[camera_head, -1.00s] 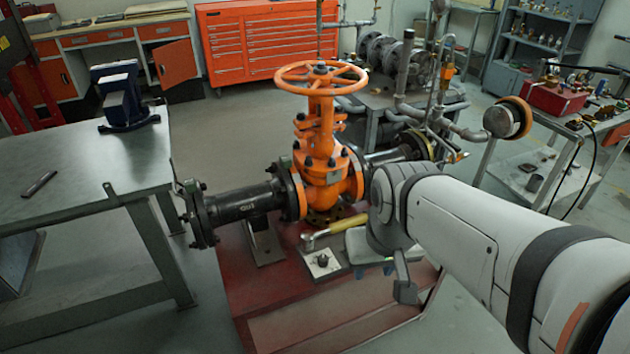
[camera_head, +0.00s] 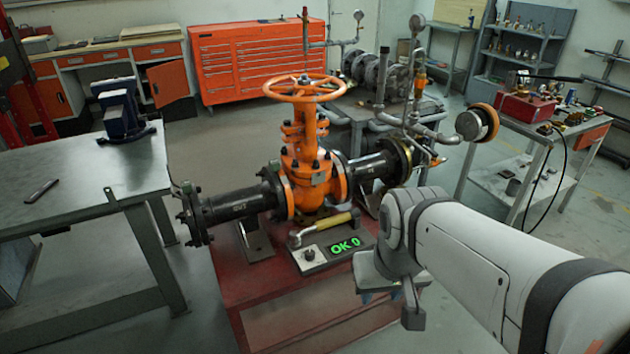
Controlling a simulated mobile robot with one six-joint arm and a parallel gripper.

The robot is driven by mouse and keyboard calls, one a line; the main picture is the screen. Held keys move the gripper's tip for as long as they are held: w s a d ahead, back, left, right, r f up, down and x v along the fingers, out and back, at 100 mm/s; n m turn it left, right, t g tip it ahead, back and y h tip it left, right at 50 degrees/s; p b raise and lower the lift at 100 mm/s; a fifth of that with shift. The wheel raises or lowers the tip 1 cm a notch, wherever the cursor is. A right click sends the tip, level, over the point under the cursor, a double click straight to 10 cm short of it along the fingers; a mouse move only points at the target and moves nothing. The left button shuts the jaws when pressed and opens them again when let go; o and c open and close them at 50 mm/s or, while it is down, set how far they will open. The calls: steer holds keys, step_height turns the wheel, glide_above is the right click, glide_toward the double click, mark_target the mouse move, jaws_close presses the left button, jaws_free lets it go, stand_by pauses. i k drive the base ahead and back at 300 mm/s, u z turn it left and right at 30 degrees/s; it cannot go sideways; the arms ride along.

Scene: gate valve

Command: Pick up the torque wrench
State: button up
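The torque wrench (camera_head: 326,228) has a yellow handle and a metal head. It lies along the back of a grey tester (camera_head: 312,256) with a dark knob and a green "OK 0" display, on the red bench (camera_head: 262,285). My gripper (camera_head: 392,305) hangs at the end of my arm, to the right of and nearer than the tester, apart from the wrench. One dark grey finger shows clearly; the rest is partly hidden by my wrist. I cannot tell how far the fingers are apart, and I see nothing held.
The orange gate valve (camera_head: 306,165) with its handwheel and black flanged pipe (camera_head: 236,205) stands just behind the wrench. A metal table (camera_head: 95,190) with a blue vise (camera_head: 120,112) is at left. A cart (camera_head: 545,160) is at right. The bench front is bare.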

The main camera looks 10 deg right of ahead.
mark_target(295, 234)
steer(key=i, duration=0.9)
steer(key=u, duration=0.05)
